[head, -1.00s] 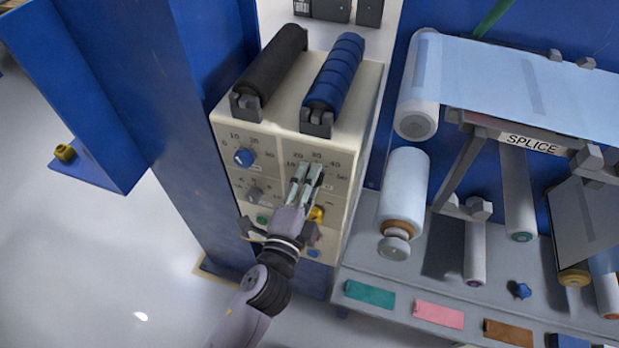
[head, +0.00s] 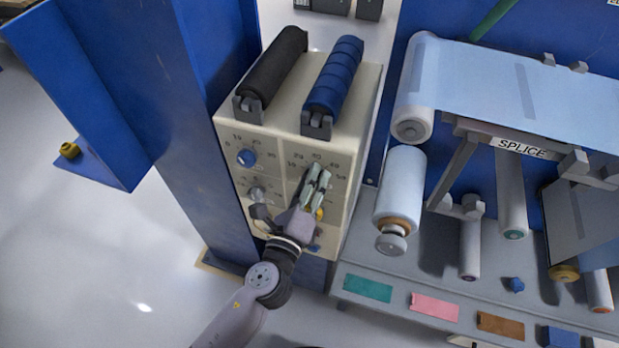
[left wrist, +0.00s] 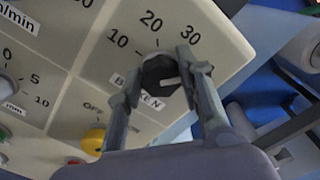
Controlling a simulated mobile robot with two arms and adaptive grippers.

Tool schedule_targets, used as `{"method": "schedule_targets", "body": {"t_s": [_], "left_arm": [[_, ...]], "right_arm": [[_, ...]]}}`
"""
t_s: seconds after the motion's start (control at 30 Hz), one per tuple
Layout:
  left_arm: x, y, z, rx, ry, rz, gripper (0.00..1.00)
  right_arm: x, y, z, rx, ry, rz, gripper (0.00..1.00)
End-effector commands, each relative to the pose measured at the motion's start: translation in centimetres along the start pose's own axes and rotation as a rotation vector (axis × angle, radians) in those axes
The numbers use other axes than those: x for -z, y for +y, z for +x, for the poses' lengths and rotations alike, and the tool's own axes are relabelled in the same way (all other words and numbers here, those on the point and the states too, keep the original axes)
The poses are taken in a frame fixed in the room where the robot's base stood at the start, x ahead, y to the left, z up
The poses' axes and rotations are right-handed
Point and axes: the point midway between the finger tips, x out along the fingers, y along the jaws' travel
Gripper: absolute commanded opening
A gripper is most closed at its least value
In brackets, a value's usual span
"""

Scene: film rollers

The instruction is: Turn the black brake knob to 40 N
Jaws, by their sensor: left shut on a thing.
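The black brake knob (left wrist: 160,76) sits on the cream control panel (left wrist: 222,38), with the numbers 10, 20 and 30 printed around it. Its label below is partly covered by the knob and a finger. A short pale mark shows on the knob's face, at its right side. My left gripper (left wrist: 163,84) has one finger on each side of the knob and is shut on it. In the head view my left gripper (head: 318,176) reaches the panel's upper right dial and hides the knob. My right gripper is not in view.
A blue knob (head: 246,157) and a grey knob (head: 256,193) are left of my gripper on the panel. A yellow knob (left wrist: 93,141) is close below it. Black (head: 275,67) and blue (head: 334,75) rollers lie on top. A splice station with film rolls stands right.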

Motion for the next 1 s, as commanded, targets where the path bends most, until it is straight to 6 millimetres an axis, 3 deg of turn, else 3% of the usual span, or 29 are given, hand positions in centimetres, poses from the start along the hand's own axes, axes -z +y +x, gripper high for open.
{"method": "schedule_targets", "body": {"t_s": [0.3, 0.83, 0.87, 1.0], "left_arm": [[0.06, -0.01, -0.02, 0.000, 0.002, 0.112, 0.06], [0.12, 0.08, -0.04, -0.002, 0.002, 0.130, 0.06], [0.12, 0.08, -0.04, -0.002, 0.002, 0.130, 0.36], [0.09, 0.06, -0.03, -0.001, 0.002, 0.129, 0.45]], "right_arm": [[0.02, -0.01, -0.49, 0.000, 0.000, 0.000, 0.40], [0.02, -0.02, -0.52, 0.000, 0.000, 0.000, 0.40], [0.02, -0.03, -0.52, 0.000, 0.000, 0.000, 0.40], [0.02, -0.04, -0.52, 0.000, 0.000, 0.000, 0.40]]}}
